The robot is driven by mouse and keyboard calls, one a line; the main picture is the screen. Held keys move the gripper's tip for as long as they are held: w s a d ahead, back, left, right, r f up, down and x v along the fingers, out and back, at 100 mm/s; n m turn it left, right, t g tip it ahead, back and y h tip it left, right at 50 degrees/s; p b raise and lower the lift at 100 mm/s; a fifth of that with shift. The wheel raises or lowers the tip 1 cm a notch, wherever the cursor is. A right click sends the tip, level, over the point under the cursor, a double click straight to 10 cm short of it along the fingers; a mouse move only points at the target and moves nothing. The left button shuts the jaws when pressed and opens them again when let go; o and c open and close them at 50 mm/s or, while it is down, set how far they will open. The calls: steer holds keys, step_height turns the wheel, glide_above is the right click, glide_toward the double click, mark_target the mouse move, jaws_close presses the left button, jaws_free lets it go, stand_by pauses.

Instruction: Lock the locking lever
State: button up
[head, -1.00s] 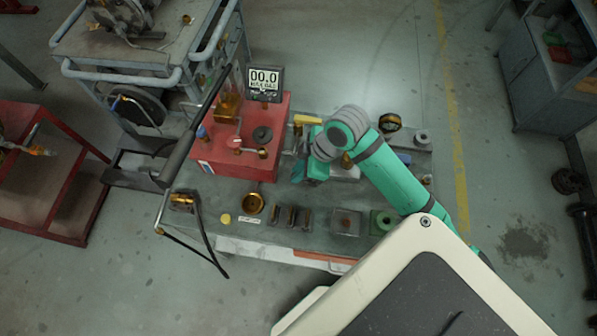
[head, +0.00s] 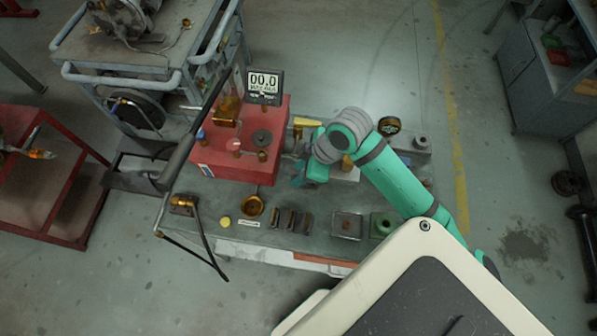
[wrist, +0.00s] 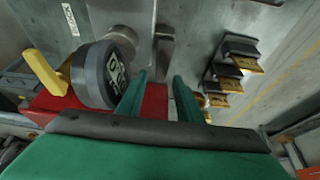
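A yellow lever (head: 307,121), which looks like the locking lever, lies at the back of the bench beside the red box. In the wrist view the yellow lever (wrist: 45,72) is at the left, tilted, beside a round dark gauge (wrist: 105,75). My gripper (head: 299,178) is over the bench, nearer the front than the lever and apart from it. In the wrist view the two green fingers of my gripper (wrist: 158,92) stand apart with nothing held between them. The lever is left of both fingers there. Its pivot is not clear.
The red box (head: 225,165) with a digital display (head: 265,86) stands left of my gripper. A black bar slants up at its left. Several small blocks, a brass cup (head: 253,206) and a green block (head: 383,225) sit along the bench front. Open floor lies in front.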

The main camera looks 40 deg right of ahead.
steer(key=v, duration=1)
steer(key=shift+w+a+f, duration=0.1)
